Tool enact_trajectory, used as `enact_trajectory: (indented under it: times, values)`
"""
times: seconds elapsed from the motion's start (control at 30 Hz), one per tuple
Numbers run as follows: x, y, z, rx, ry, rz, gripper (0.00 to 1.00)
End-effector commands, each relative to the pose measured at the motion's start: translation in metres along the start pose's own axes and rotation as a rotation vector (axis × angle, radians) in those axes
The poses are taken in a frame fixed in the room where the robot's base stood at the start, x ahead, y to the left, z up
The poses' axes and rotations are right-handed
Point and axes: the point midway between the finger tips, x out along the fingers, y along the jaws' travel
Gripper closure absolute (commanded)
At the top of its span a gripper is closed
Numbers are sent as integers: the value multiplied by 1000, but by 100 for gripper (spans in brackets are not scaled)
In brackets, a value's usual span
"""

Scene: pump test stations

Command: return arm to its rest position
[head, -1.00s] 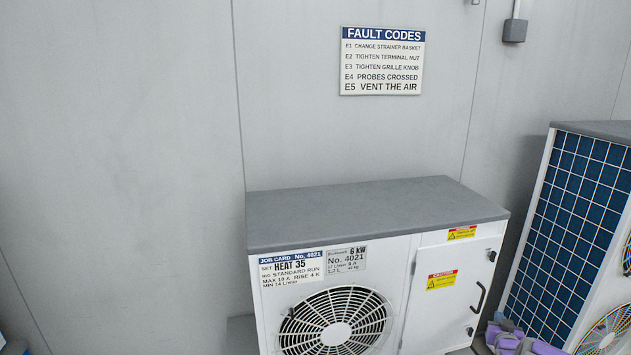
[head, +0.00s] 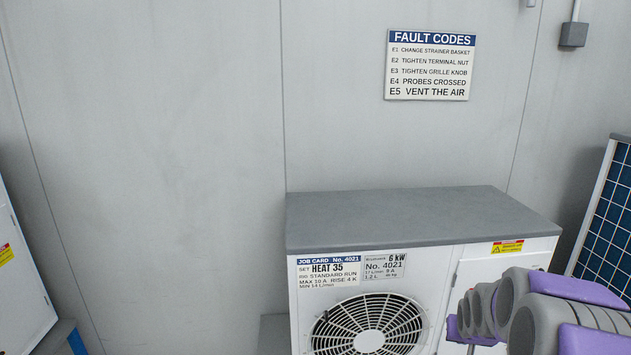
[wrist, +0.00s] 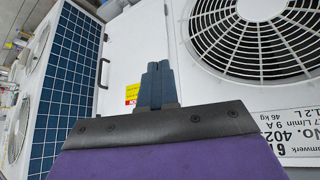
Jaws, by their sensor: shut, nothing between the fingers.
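My gripper (wrist: 158,84) shows in the wrist view with its two dark fingers together and nothing between them. It is in front of the white heat pump unit (wrist: 140,45), which appears turned in that view. In the head view my purple and grey arm is raised at the lower right, and it covers most of the unit's door. The gripper's fingers cannot be made out there. The same heat pump unit (head: 450,290) stands against the wall with a grey top, a fan grille (head: 368,325) and a job card (head: 328,271) reading HEAT 35.
A unit with a blue gridded panel (head: 610,225) stands at the right and also shows in the wrist view (wrist: 75,75). Another white unit (head: 20,285) is at the left edge. A fault codes sign (head: 428,65) hangs on the wall. The floor is hardly visible.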

Motion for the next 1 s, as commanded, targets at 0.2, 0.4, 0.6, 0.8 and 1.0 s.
enact_trajectory:
  times: [0.2,0.4,0.6,0.8,1.0]
  values:
    - [-74,-44,62,-65,-168,-34,100]
    - [-140,-70,133,-126,-333,-62,100]
    - [-205,-83,211,-195,-498,-90,100]
    - [-258,-84,282,-258,-646,-113,100]
    - [-285,-81,320,-292,-725,-124,100]
